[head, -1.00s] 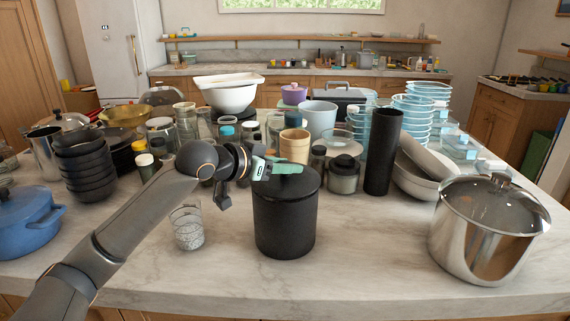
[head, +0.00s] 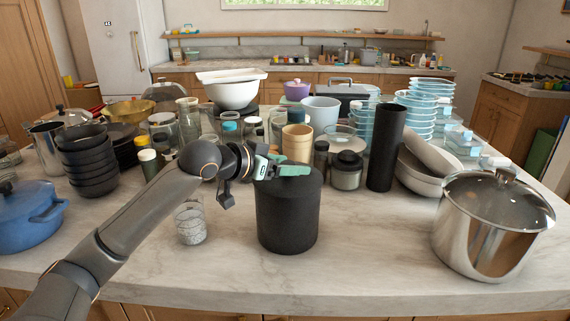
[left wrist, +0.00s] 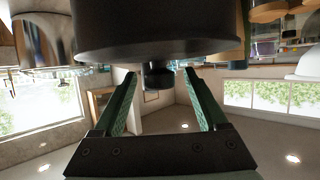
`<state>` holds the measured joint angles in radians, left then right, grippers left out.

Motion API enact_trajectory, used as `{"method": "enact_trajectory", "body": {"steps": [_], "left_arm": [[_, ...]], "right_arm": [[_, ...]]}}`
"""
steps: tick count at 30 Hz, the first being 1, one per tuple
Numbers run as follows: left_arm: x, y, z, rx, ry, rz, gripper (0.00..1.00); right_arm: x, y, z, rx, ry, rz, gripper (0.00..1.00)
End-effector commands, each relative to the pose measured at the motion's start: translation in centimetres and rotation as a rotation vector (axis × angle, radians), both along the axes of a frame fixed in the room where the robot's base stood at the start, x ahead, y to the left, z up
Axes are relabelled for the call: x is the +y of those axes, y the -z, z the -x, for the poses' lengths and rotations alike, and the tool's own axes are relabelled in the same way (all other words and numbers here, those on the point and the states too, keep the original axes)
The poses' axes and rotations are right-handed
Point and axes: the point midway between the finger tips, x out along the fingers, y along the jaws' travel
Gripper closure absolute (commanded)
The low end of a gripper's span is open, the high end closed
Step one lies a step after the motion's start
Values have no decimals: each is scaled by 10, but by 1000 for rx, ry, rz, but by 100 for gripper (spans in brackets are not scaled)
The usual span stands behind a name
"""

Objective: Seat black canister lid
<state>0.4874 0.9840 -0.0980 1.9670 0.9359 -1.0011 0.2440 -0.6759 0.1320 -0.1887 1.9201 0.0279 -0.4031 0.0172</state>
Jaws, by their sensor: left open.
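The black canister (head: 287,222) stands upright on the marble island, near its front edge. Its black lid (head: 309,183) lies across the canister's top; no gap shows in the head view, though the seam is too dark to judge. My left gripper (head: 290,169) is at the lid's top, its green fingers hiding the knob in the head view. In the left wrist view, the picture is inverted: the lid's dark disc (left wrist: 158,35) fills the top and its knob (left wrist: 158,75) sits between the spread fingers, with space on both sides. My right gripper is not in view.
A patterned drinking glass (head: 190,223) stands left of the canister. A steel pot (head: 480,240) is at right, and a black cylinder (head: 386,148) stands behind right. Jars crowd behind. A blue pot (head: 25,220) is far left. The front counter strip is clear.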

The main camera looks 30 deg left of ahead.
Motion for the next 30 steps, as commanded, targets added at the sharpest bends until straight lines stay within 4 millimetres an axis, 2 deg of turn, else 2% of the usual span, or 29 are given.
{"method": "enact_trajectory", "body": {"steps": [5, 17, 30], "left_arm": [[3, -2, 8, 1, -2, -2, 25], [15, -23, 63, 1, -1, -2, 25], [23, -44, 106, -1, 1, 1, 25]], "right_arm": [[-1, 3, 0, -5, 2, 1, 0], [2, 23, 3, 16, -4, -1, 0], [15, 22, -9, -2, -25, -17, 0]]}}
